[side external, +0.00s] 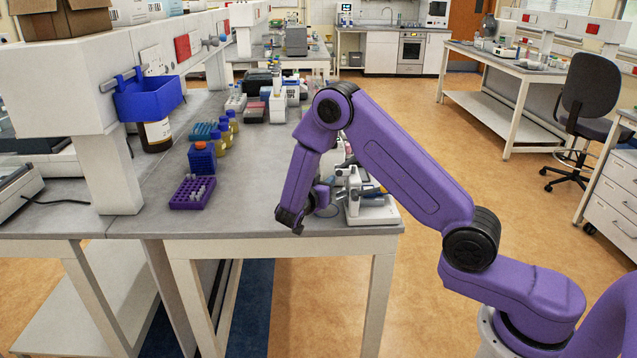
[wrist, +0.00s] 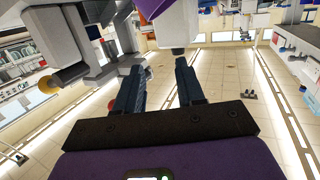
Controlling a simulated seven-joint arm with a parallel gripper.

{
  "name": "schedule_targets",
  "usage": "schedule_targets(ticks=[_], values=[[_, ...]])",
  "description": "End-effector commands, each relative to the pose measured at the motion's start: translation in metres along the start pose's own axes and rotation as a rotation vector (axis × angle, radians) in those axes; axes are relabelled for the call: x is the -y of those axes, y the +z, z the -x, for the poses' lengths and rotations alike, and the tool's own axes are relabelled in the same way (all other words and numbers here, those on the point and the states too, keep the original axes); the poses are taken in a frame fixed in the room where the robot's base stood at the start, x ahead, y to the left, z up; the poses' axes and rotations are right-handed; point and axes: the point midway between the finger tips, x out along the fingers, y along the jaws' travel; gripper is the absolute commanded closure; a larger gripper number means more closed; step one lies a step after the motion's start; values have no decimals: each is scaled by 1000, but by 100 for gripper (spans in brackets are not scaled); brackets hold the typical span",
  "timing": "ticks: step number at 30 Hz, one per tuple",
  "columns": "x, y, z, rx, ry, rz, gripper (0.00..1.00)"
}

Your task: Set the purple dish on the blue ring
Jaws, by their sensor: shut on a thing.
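My gripper (side external: 322,193) is by the front right part of the bench, close to the white microscope; in the side external view it is small and partly hidden by my own arm. In the wrist view my two dark fingers (wrist: 160,72) stand apart with a gap between them. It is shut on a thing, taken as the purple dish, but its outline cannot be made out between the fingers. A thin blue ring (side external: 327,211) seems to lie on the bench just below my gripper. Whether anything touches the ring cannot be told.
The white microscope (side external: 366,200) stands right beside my gripper at the bench's right end. A purple tube rack (side external: 184,201), an orange-capped blue box (side external: 202,161) and several yellow bottles stand to the left. The grey benchtop (side external: 245,190) between is clear.

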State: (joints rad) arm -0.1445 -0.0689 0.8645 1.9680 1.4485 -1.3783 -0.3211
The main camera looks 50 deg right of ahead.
Motion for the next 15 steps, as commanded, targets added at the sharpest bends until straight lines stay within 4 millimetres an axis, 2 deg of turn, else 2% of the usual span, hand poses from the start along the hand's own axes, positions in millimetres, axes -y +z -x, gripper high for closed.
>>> schedule_targets(ticks=[1, 8, 15], values=[[-3, 11, -25, 57, -1, -10, 100], [-4, 16, -26, 57, 1, -9, 100], [-3, 34, -26, 56, -2, -7, 100]])
